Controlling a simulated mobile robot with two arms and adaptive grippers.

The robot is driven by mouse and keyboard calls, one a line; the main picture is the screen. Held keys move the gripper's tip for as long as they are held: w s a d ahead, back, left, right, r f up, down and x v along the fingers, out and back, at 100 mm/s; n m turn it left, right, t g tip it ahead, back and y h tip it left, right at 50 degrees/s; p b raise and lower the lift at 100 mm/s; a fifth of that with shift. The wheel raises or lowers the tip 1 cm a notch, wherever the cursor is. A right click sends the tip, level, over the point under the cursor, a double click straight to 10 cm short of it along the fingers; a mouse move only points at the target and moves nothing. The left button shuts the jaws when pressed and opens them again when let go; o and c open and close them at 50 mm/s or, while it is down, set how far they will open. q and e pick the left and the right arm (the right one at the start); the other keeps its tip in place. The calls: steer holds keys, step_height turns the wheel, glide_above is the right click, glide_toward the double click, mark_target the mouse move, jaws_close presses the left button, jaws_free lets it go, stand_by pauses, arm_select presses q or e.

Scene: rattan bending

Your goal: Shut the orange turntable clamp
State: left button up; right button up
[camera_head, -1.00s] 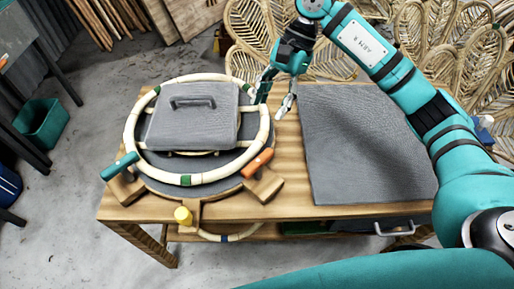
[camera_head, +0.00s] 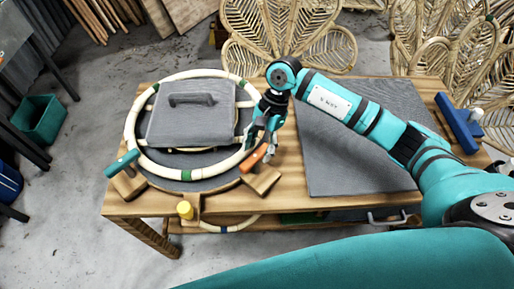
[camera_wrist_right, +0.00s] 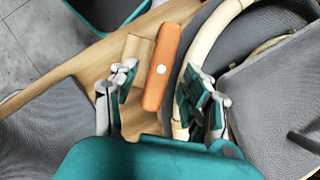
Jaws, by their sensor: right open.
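The orange clamp (camera_head: 254,158) sits on a wooden block at the right front of the turntable (camera_head: 212,186). In the right wrist view the orange clamp handle (camera_wrist_right: 163,68) lies between the two fingers, with a pale round spot on it. My right gripper (camera_head: 260,150) is open and close above the clamp, its fingers on either side of the handle; I cannot tell whether they touch it. The rattan ring (camera_head: 150,165) lies around the turntable, beside the clamp. My left gripper is not in view.
A teal clamp (camera_head: 122,163) and a yellow clamp (camera_head: 185,209) sit on other blocks of the turntable. A grey pad with a handle (camera_head: 190,125) lies inside the ring. A grey mat (camera_head: 350,150) covers the right of the table. A blue tool (camera_head: 458,122) lies at the far right.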

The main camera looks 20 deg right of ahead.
steer(key=shift+x, duration=0.85)
steer(key=shift+c, duration=0.3)
jaws_close()
